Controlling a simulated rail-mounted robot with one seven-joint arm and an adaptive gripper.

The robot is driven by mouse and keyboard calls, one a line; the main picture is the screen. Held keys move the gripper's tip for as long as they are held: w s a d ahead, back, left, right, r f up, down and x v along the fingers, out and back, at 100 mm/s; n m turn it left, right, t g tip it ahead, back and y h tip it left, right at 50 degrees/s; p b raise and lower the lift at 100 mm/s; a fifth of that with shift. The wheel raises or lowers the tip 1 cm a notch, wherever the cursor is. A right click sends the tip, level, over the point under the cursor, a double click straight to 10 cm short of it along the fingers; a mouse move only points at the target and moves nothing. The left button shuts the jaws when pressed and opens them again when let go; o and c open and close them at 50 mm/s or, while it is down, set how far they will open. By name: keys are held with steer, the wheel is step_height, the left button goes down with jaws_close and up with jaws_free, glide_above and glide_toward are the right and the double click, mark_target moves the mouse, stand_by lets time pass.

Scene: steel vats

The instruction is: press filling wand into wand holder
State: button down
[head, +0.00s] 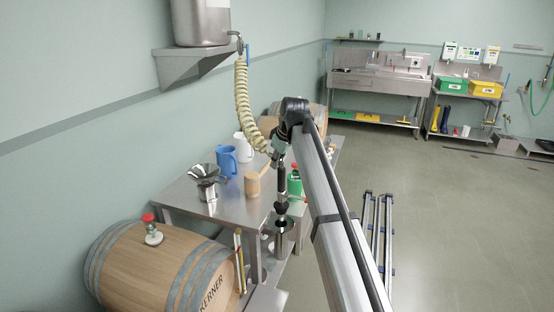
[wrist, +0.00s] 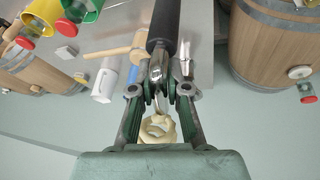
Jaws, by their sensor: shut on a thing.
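The filling wand (head: 282,183) hangs roughly upright, with a dark grip and a black lower part. A cream coiled hose (head: 241,88) runs to its top. My gripper (head: 279,148) is shut on the wand's upper end. The wand holder (head: 281,245), apparently the steel cylinder at the table's right edge, stands directly below the wand in the head view. The wand's lower end meets its top in the picture; I cannot tell whether it is inside. In the wrist view, my gripper (wrist: 158,92) is shut around the wand's metal part, and its black grip (wrist: 162,28) points away. The holder is not clear there.
The steel table (head: 228,207) carries a steel funnel (head: 206,180), a blue jug (head: 227,161), a white jug (head: 243,147), a wooden mallet (head: 252,184) and a green container (head: 294,183). A barrel (head: 165,265) lies in front. The floor to the right is mostly clear.

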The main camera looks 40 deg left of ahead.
steer(key=shift+f+b, duration=0.55)
steer(key=shift+f, duration=1.55)
steer(key=shift+f+b, duration=0.3)
steer(key=shift+f, duration=1.4)
steer(key=c, duration=1.1)
jaws_free()
steer(key=v, duration=1.2)
